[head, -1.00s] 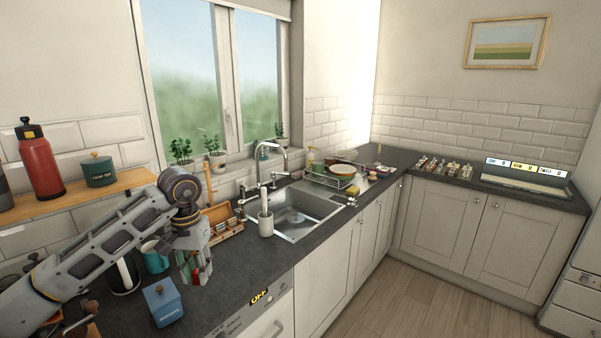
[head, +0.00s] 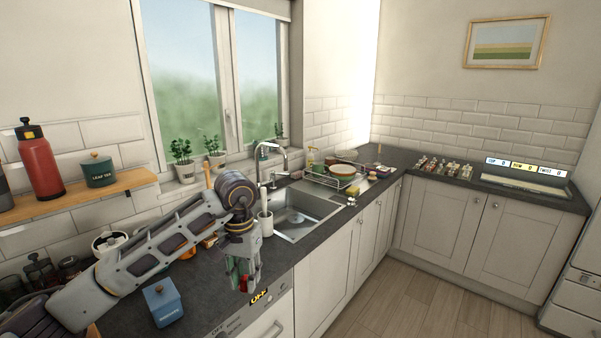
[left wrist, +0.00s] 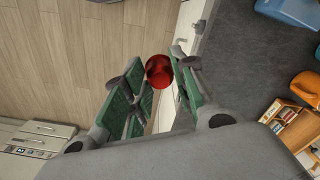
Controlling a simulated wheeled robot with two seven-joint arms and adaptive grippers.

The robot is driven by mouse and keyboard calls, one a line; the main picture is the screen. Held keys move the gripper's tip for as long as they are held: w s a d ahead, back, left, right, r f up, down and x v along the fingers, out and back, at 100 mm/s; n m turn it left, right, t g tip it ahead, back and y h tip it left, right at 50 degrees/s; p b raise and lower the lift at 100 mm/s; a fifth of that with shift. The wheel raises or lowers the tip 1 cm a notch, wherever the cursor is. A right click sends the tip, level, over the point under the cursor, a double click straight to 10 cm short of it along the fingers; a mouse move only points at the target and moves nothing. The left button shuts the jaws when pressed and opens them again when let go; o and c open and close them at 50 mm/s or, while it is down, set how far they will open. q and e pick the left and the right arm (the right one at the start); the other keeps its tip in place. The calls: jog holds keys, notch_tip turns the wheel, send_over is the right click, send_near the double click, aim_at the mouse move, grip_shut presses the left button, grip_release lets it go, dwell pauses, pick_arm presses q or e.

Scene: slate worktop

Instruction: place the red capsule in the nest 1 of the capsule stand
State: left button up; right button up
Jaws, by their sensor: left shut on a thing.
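The red capsule (left wrist: 158,72) shows in the left wrist view as a round red piece between the green-padded fingertips of my left gripper (left wrist: 161,66). The gripper is shut on it. In the head view my left gripper (head: 243,277) hangs fingers down at the counter's front edge, above the appliance front. The capsule is mostly hidden there by the fingers. A wooden rack with small pieces (left wrist: 292,130) shows at the lower right of the left wrist view. I cannot tell whether it is the capsule stand, and I cannot make out nest 1. My right gripper is not in view.
A blue box (head: 162,302) stands on the slate worktop (head: 205,300), left of the gripper. A white cup-like holder (head: 266,222) and the sink (head: 300,218) lie beyond it. An orange cup (left wrist: 306,86) shows in the left wrist view. Small items (head: 445,167) stand on the far counter.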

pick_arm(q)
jog(key=shift+d+f, duration=0.15)
jog(key=shift+f, duration=0.5)
jog(key=s+d+f, duration=0.3)
jog(key=f, duration=0.6)
jog(key=s+d+f, duration=0.2)
jog(key=s+f, duration=0.1)
jog(key=f, duration=0.7)
jog(key=w+a+f+n+b, duration=0.1)
jog(key=a+f+n+b, duration=0.1)
jog(key=a, duration=1.2)
jog(key=shift+w+f+n, duration=0.3)
jog(key=shift+f, duration=0.55)
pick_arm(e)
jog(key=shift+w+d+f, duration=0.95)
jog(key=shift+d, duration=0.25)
